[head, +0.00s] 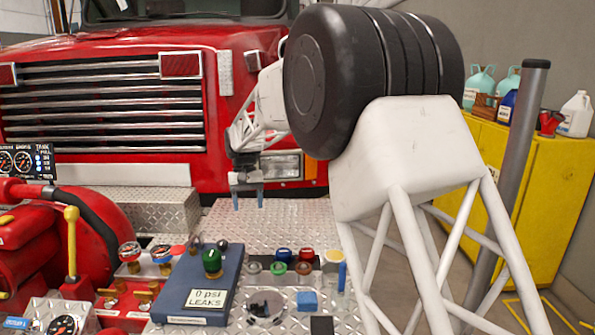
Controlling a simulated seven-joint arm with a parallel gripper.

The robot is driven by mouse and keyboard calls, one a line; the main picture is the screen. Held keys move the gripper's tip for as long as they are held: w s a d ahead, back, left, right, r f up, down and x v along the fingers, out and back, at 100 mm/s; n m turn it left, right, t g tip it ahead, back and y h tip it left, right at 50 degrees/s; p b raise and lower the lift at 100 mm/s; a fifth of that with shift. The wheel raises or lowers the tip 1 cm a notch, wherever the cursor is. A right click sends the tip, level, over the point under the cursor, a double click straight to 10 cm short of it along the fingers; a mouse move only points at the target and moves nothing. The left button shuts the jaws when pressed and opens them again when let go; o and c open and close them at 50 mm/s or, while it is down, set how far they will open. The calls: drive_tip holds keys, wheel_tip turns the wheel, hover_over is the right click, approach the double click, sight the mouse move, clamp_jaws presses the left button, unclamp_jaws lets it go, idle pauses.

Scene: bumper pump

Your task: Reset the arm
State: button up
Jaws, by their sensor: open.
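My gripper (249,203) is in the head view, left of the centre, hanging with its two fingers pointing down. The fingers are apart and nothing shows between them. It is above the diamond-plate bumper deck (300,222), in front of the truck's headlight. My white arm with its large black joint fills the right of the view and hides part of the deck and truck.
A blue box (205,285) reading "0 psi LEAKS" stands at the front. Coloured caps (283,254) and a blue block (307,301) are right of it. Red pump parts with a yellow-knobbed lever (71,245) stand left. The red truck (120,95) is behind. A grey post (515,160) and yellow cabinet (560,190) are at the right.

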drive_tip(key=s+d+r+m+t+y, duration=0.1)
drive_tip(key=s+d+r, duration=0.3)
drive_tip(key=s+d, duration=0.75)
drive_tip(key=s+d+r+m+t, duration=0.15)
drive_tip(key=s+d+r, duration=0.35)
drive_tip(key=s+d, duration=0.65)
drive_tip(key=s+d+f+t, duration=0.1)
drive_tip(key=s+d+f, duration=0.1)
drive_tip(key=s, duration=0.7)
drive_tip(key=s+d+f+t, duration=0.1)
drive_tip(key=s+d+f, duration=0.2)
drive_tip(key=s+d, duration=0.2)
drive_tip(key=s+d+f+m+t, duration=0.1)
drive_tip(key=s+d+f, duration=0.2)
drive_tip(key=s, duration=0.9)
drive_tip(key=shift+s+d+f, duration=0.25)
drive_tip(key=shift+s, duration=0.05)
